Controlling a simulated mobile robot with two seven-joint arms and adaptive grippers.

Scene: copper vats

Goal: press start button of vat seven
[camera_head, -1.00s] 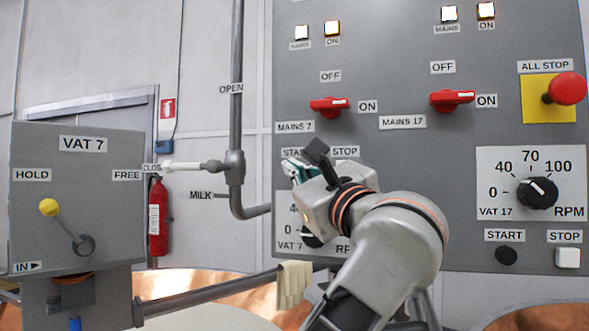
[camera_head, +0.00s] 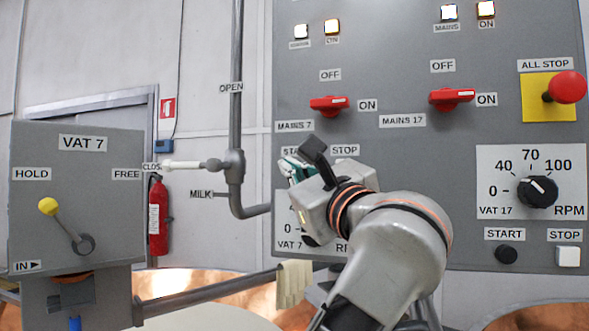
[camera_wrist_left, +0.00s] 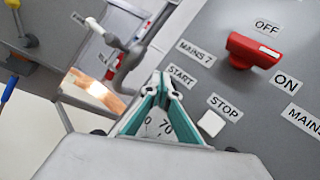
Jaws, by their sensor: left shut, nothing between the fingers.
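The grey control panel (camera_head: 395,65) faces me. Its START label (camera_head: 291,153) for vat 7 is partly covered by my left gripper (camera_head: 291,165) in the head view. In the wrist view the START label (camera_wrist_left: 182,76) is clear, just right of the gripper's tips (camera_wrist_left: 161,82). The start button itself is hidden behind the fingers, and I cannot tell whether they touch it. The gripper is shut and empty. The white stop button (camera_wrist_left: 210,123) shows to its right. The vat 7 RPM dial (camera_wrist_left: 156,122) is partly hidden. My right gripper is not in view.
The red MAINS 7 switch (camera_head: 329,104) points to ON and its ON lamp (camera_head: 332,27) is lit. The vat 17 black start button (camera_head: 506,254) and red all-stop button (camera_head: 567,88) are at right. A vat 7 lever box (camera_head: 75,205) stands left, with a pipe between.

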